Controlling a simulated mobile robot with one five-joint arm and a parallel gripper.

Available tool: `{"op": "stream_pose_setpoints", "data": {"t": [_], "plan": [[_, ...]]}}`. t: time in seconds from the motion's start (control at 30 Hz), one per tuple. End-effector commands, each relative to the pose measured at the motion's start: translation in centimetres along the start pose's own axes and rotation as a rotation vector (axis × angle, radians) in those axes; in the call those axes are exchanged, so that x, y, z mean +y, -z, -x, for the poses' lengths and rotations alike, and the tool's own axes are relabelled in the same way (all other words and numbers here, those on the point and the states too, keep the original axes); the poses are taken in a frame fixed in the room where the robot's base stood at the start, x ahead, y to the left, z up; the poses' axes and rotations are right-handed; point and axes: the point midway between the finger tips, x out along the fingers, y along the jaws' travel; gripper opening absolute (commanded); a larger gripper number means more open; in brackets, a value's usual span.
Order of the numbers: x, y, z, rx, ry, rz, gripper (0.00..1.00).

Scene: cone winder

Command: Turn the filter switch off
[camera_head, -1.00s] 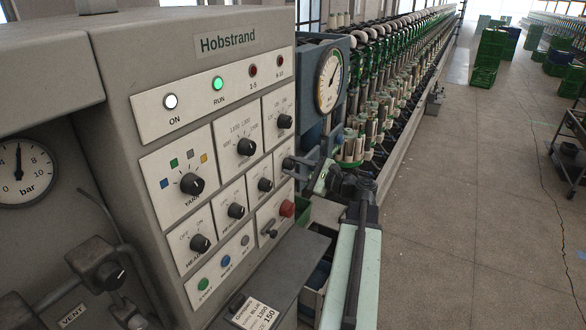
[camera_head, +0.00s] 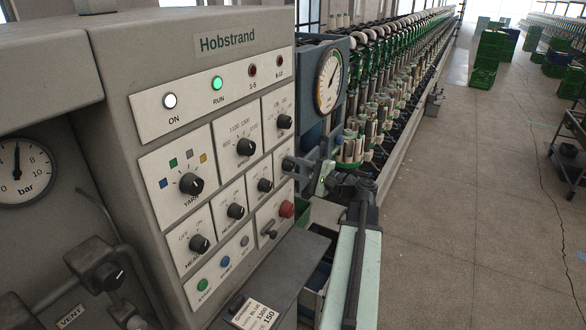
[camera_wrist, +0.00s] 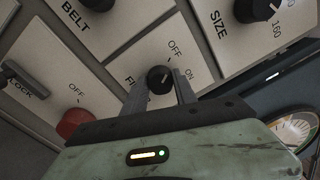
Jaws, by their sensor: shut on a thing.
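The filter switch (camera_wrist: 160,79) is a small round black knob on a pale plate with OFF and ON marks, its label partly hidden by my gripper. In the wrist view my gripper (camera_wrist: 159,90) has one finger on each side of the knob and is shut on it. I cannot clearly tell which mark the knob points to. In the head view the filter switch (camera_head: 288,163) is at the right edge of the panel, with my gripper (camera_head: 297,164) reaching it from the right.
A red button (camera_wrist: 75,123) is left of my gripper in the wrist view. The SIZE knob (camera_wrist: 250,9) is at upper right. A lever (camera_head: 268,230) sits low on the panel. A round gauge (camera_head: 329,79) stands behind my arm. The aisle floor at right is open.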

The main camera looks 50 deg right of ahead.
Motion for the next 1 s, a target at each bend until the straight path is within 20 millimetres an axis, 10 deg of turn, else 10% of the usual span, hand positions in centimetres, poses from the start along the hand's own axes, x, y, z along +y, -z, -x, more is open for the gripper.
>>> {"op": "stream_pose_setpoints", "data": {"t": [0.27,0.3,0.37,0.7,1.0], "plan": [[0.2,0.0,0.1,0.0,-0.006,0.003,0.0],[0.2,0.0,0.1,0.0,-0.007,0.003,0.42],[0.2,0.0,0.0,0.0,-0.006,0.003,0.55],[0.1,0.0,0.3,0.0,-0.002,0.001,0.55],[0.2,0.0,5.8,0.002,-0.003,0.001,0.55]]}}
